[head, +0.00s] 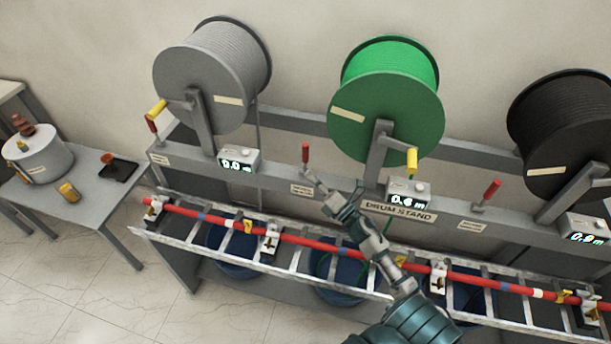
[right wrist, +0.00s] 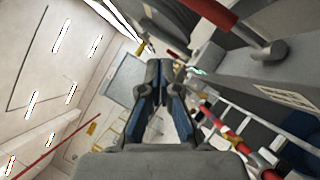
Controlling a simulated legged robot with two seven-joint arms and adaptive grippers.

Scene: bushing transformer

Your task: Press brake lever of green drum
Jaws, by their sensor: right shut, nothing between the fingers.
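The green drum (head: 385,105) hangs on the grey drum stand, with a yellow-handled crank (head: 412,160) at its right. A brake lever with a red grip (head: 305,152) stands upright on the rail, left of the green drum. My right gripper (head: 318,184) is shut and empty, just below and right of that lever's base; whether it touches cannot be told. In the right wrist view, the shut fingers (right wrist: 162,75) point away from the camera, and a red lever grip (right wrist: 212,12) lies above and right of them. My left gripper is not in view.
A grey drum (head: 215,75) and a black drum (head: 565,130) flank the green one. Another red lever (head: 491,189) stands to the right. A ladder-like rack with a red cable (head: 335,247) runs below the rail. A side table (head: 85,195) stands left.

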